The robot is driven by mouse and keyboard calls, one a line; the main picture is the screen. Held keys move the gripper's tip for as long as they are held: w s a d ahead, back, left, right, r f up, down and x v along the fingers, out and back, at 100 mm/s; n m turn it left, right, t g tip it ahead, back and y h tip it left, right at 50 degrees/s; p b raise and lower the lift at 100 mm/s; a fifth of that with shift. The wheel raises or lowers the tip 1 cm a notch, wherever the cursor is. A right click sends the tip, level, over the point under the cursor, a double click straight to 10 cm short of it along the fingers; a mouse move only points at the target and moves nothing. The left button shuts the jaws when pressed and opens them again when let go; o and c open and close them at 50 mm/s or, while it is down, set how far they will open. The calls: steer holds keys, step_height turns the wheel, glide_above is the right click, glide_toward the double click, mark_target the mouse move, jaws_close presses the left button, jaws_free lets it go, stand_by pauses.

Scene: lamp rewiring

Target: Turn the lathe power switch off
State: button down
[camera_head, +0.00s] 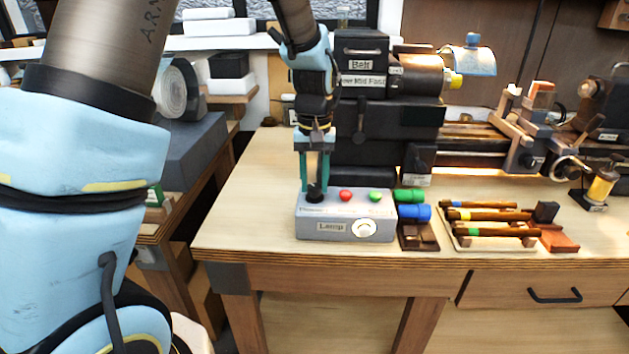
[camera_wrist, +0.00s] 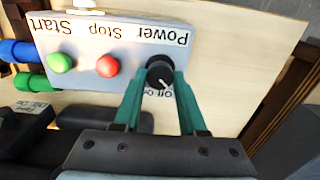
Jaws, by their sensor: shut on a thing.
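The power switch is a black round knob (camera_wrist: 160,74) with a white pointer line, on the grey control box (camera_head: 331,228) at the front of the bench. In the wrist view its label reads "Power", with "Off" and "On" marks partly hidden by my gripper. The pointer line slants toward the marks; I cannot tell which one it meets. My gripper (camera_wrist: 158,86) has its two green fingers shut on the knob, one on each side. In the head view my gripper (camera_head: 315,190) comes down from above onto the box's left end, where the knob (camera_head: 314,194) partly shows.
A red Stop button (camera_wrist: 107,66) and a green Start button (camera_wrist: 61,63) sit beside the knob. The lathe (camera_head: 375,130) stands close behind the box. Green (camera_head: 410,196) and blue (camera_head: 414,212) cylinders lie to the right. The bench left of the box is clear.

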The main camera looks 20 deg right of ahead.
mark_target(314, 186)
steer(key=shift+c, duration=2.3)
jaws_free()
steer(key=shift+r, duration=0.1)
step_height(314, 186, up, 11)
steer(key=b, duration=0.2)
steer(key=shift+a+f, duration=0.1)
steer(key=shift+f, duration=0.1)
steer(key=s+a+f+n, duration=0.1)
steer(key=a+f, duration=0.2)
steer(key=a, duration=0.7)
steer(key=s+a+f+n+t, duration=0.1)
steer(key=a+f, duration=0.2)
steer(key=a, duration=0.6)
steer(key=s+a+f+n, duration=0.1)
steer(key=s+a+f, duration=0.1)
steer(key=a, duration=0.8)
steer(key=shift+a+f+n+t, duration=0.3)
steer(key=shift+f, duration=0.55)
